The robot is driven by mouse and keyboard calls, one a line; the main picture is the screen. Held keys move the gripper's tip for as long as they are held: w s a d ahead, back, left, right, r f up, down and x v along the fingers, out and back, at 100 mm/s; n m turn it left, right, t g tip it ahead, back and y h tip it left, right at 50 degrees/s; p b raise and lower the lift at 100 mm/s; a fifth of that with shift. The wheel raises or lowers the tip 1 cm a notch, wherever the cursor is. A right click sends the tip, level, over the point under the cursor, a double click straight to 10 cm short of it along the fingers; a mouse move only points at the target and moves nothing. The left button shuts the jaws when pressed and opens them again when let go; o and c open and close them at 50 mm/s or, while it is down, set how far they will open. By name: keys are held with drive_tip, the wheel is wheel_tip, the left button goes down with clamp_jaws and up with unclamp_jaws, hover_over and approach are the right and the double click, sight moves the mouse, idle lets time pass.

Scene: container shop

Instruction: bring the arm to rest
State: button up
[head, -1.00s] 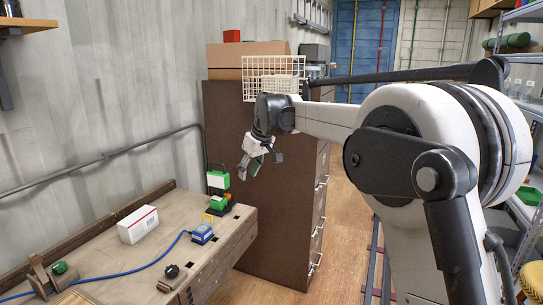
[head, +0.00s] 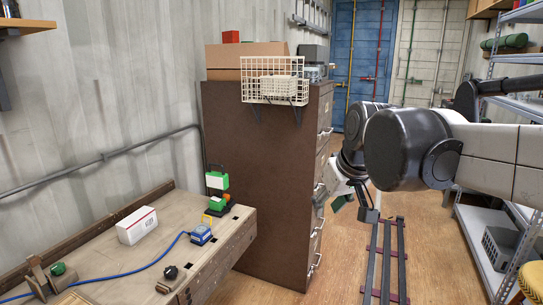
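My gripper (head: 356,208) hangs at the end of my arm in the right half of the head view, to the right of the brown drawer cabinet (head: 262,180) and above the floor rails. Its fingers appear spread apart with nothing visible between them, though it is small and partly behind my own arm's dark joint. My arm reaches in from the right edge, its dark round joint close to the camera. The gripper is apart from the workbench (head: 110,262).
The bench holds a white box (head: 138,225), a blue device (head: 201,234) with a cable, and a green-and-white tool (head: 218,190). A wire basket (head: 270,90) hangs on the cabinet. Metal shelves (head: 487,250) stand right. Floor rails (head: 385,260) run between.

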drive_tip(key=s+d+f+m, duration=0.1)
drive_tip(key=s+d+f, duration=0.1)
drive_tip(key=s, duration=0.4)
drive_tip(key=s+d+f+m+t+h, duration=0.1)
drive_tip(key=s+d+f, duration=0.2)
drive_tip(key=s+f, duration=0.2)
drive_tip(key=s+d+f+m, duration=0.1)
drive_tip(key=s+d+f, duration=0.1)
drive_tip(key=s+f, duration=0.2)
drive_tip(key=s, duration=0.3)
drive_tip(key=shift+s+d+f+m+h, duration=0.15)
drive_tip(key=shift+s+d+m+h, duration=0.1)
drive_tip(key=shift+d+m+h, duration=0.05)
